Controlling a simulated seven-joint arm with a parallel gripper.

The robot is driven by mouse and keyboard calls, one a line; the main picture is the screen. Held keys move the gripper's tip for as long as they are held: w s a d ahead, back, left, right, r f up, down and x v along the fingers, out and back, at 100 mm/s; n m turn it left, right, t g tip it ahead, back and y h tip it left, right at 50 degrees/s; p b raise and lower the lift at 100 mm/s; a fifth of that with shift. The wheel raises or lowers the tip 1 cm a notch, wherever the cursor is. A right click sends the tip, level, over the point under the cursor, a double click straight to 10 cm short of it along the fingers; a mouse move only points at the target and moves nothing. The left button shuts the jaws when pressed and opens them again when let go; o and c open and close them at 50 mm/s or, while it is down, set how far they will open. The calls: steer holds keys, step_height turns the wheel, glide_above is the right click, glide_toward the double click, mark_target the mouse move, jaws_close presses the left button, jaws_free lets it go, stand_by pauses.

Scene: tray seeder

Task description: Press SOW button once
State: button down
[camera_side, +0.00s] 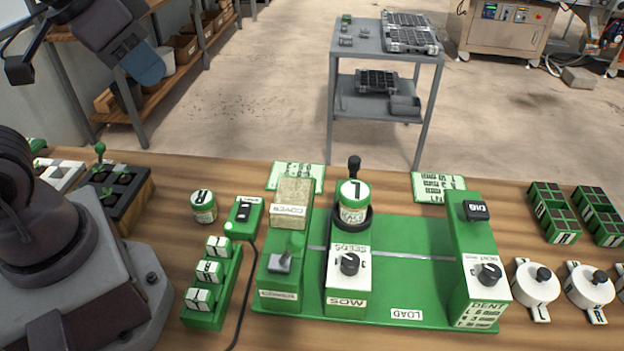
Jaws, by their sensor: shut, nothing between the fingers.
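I cannot tell which part is the SOW button itself. A jar marked L (353,202) stands behind that post. My gripper (147,66) is at the upper left, high above the table and well apart from the seeder. It is shut and empty; its blue end shows, but the separate fingers are hard to make out.
A COVER block (291,203) and a grey lever (283,260) are on the seeder's left side. A right post carries a DIG switch (475,209) and a DENT knob (489,273). A small switch box (243,217) with a cable, a jar (203,206) and a block rack (222,312) stand left.

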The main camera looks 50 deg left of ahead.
steer(key=w+d+f+m+g, duration=0.1)
steer(key=w+d+f+m, duration=0.2)
steer(key=w+m, duration=0.5)
steer(key=w+d+f+m+g, duration=0.2)
steer(key=w+d+f+m, duration=0.1)
steer(key=w+m, duration=0.6)
steer(key=w+d+f+m+g, duration=0.2)
steer(key=w+d+m, duration=0.3)
steer(key=w+m, duration=0.3)
steer(key=shift+w+d+f+m, duration=0.25)
steer(key=shift+f+m, duration=0.2)
steer(key=shift+m, duration=0.55)
steer(key=shift+f, duration=0.1)
step_height(320, 180, down, 14)
steer(key=shift+r, duration=0.1)
steer(key=shift+a, duration=0.1)
